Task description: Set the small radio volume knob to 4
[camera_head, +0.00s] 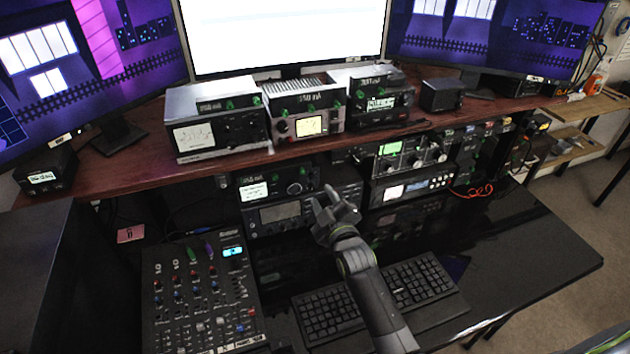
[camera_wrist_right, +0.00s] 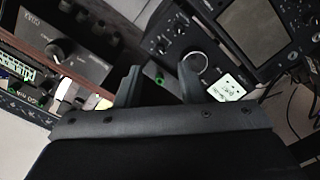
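The small radio (camera_head: 278,186) is a dark box under the shelf, with a lit white screen at its left and a dark round knob (camera_head: 295,188) at its right. In the wrist view the radio (camera_wrist_right: 226,86) appears turned round, with a silver-ringed knob (camera_wrist_right: 195,62) and a green knob (camera_wrist_right: 158,78). I cannot tell which knob is volume or read its setting. My right gripper (camera_head: 325,203) is in front of the radio's right side. In the wrist view its fingers (camera_wrist_right: 160,66) are apart, with the green knob showing between them. My left gripper is out of view.
A larger radio (camera_head: 300,212) sits below the small one. A keyboard (camera_head: 375,300) and a mixer (camera_head: 205,300) are on the desk in front. The shelf edge (camera_head: 330,140) runs above, with several units on it. More units (camera_head: 410,187) stand to the right.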

